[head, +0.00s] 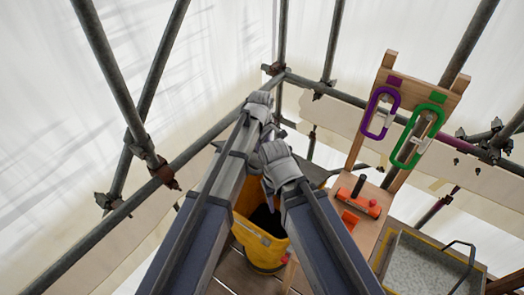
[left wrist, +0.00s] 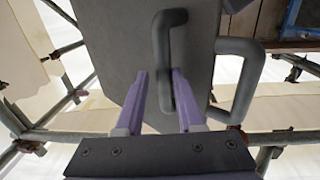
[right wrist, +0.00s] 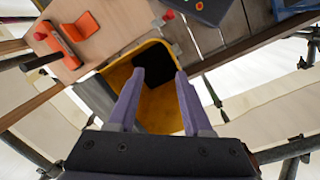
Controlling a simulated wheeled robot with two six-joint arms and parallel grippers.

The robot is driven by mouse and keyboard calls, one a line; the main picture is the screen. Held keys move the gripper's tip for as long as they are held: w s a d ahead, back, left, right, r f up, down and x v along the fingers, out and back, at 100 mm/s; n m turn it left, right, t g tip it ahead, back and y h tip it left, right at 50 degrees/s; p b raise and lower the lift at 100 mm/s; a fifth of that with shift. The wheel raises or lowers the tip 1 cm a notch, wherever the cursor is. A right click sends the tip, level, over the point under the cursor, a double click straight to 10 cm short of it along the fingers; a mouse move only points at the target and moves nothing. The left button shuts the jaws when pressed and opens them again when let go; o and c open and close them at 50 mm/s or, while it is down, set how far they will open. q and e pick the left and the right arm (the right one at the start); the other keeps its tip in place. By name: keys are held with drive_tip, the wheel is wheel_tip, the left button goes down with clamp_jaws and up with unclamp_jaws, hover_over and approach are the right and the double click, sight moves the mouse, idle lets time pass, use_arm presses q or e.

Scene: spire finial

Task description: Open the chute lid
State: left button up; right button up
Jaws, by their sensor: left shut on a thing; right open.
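The yellow chute (head: 258,240) stands below my forearms in the head view, and its dark mouth shows uncovered. The right wrist view looks into the chute (right wrist: 158,105), with yellow walls and a dark patch inside. The dark grey lid panel (left wrist: 115,35) fills much of the left wrist view, with grey bar handles on it. My left gripper (left wrist: 160,76) is shut on the left handle (left wrist: 165,45); its fingers hide from the head view. My right gripper (right wrist: 160,74) is open and empty, its fingers over the chute mouth.
A wooden rack at right holds a purple carabiner (head: 380,112) and a green carabiner (head: 418,137). An orange tool (head: 360,203) lies on a wooden board. A grey tray (head: 420,270) stands at lower right. Scaffold poles (head: 105,60) close in the back and left.

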use_arm(q)
drive_tip(key=shift+o, duration=1.4)
drive_tip(key=shift+w+d+f, duration=0.2)
drive_tip(key=shift+w+d, duration=0.1)
drive_tip(key=shift+w, duration=0.1)
drive_tip(key=shift+o, duration=0.5)
drive_tip(key=shift+s+a+r, duration=0.1)
drive_tip(key=shift+s+a, duration=0.05)
drive_tip(key=shift+s, duration=0.05)
drive_tip(key=r+p, duration=0.7)
drive_tip(key=p, duration=0.1)
drive_tip(key=shift+s+a+r, duration=0.2)
drive_tip(key=shift+s+r, duration=0.05)
drive_tip(key=shift+r, duration=0.15)
